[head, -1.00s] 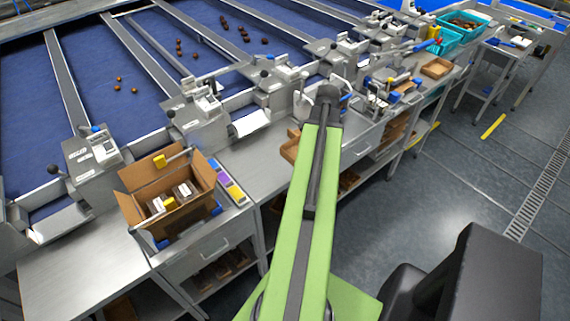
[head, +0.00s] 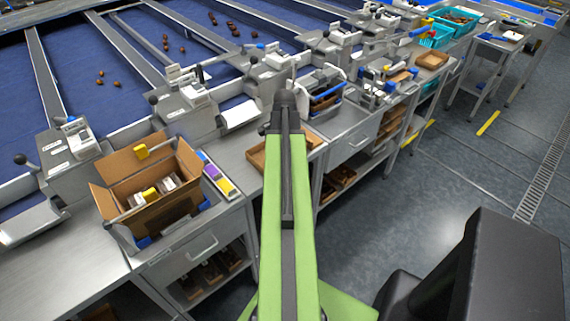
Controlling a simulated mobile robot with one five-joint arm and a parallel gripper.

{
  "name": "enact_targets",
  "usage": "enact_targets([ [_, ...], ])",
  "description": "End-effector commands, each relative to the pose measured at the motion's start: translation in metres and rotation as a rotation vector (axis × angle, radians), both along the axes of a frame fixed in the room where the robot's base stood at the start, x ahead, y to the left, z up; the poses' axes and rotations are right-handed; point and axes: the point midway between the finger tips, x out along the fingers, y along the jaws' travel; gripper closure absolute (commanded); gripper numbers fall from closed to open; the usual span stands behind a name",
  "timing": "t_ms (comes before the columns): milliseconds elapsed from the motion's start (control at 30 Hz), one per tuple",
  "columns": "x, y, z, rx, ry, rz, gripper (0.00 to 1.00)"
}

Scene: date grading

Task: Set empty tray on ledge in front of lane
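A shallow brown tray (head: 256,158) lies on the steel ledge (head: 236,170) behind my arm. Only its left and right parts show, and I cannot see whether it is empty. My gripper (head: 287,104) is at the far end of my green arm, over the ledge near that tray. Its fingers are hidden by the wrist, so its opening and any hold are unclear. Blue lanes (head: 80,105) with several dates end in steel outlets along the ledge.
An open cardboard box (head: 122,166) with packs stands left on the ledge, beside a strip of coloured blocks (head: 219,174). Another brown tray (head: 432,60) and teal crates (head: 437,37) are farther right. Shelves below hold trays. The floor at right is mostly clear.

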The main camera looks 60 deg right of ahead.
Motion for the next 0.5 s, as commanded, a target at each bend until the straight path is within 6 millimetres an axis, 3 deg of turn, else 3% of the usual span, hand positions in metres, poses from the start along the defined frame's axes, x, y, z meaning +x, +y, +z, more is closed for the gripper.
enact_targets([
  [300,-0.0004,-0.0003,-0.0029,0.0,0.0,-0.001,1.0],
  [500,-0.0007,-0.0004,-0.0013,0.0,0.0,-0.001,0.76],
])
